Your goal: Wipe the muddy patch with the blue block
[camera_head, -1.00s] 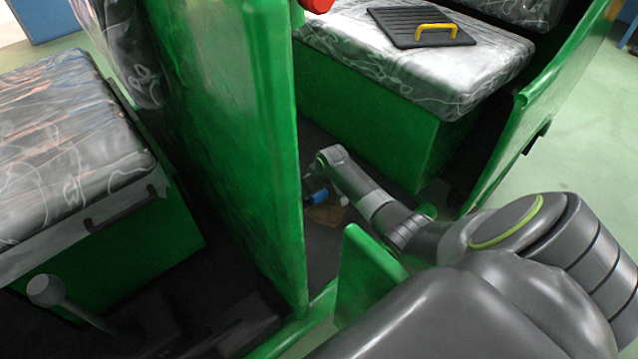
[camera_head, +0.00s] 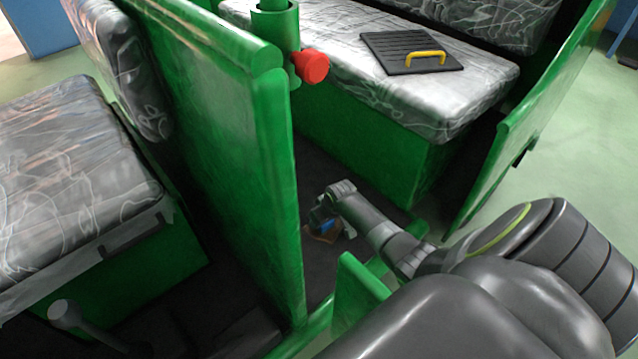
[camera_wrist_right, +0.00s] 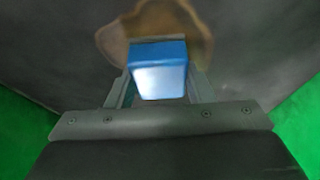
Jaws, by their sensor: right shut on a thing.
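The blue block (camera_wrist_right: 159,68) is between the fingers of my right gripper (camera_wrist_right: 158,92), which is shut on it. The muddy patch (camera_wrist_right: 110,40) is a brown stain on the dark floor. In the right wrist view the block overlaps the patch's middle and near part; I cannot tell whether it touches the floor. In the head view the block (camera_head: 326,226) shows small beside my right wrist, with the brown patch (camera_head: 318,237) around and below it. The right gripper is mostly hidden there. My left gripper is not in view.
A green partition (camera_head: 240,150) stands left of my right arm. A green bench with a patterned cushion (camera_head: 440,95) is behind, bearing a black board with a yellow handle (camera_head: 412,52). A red knob (camera_head: 311,66) sits on a green post. A low green panel (camera_head: 358,290) is close to my forearm.

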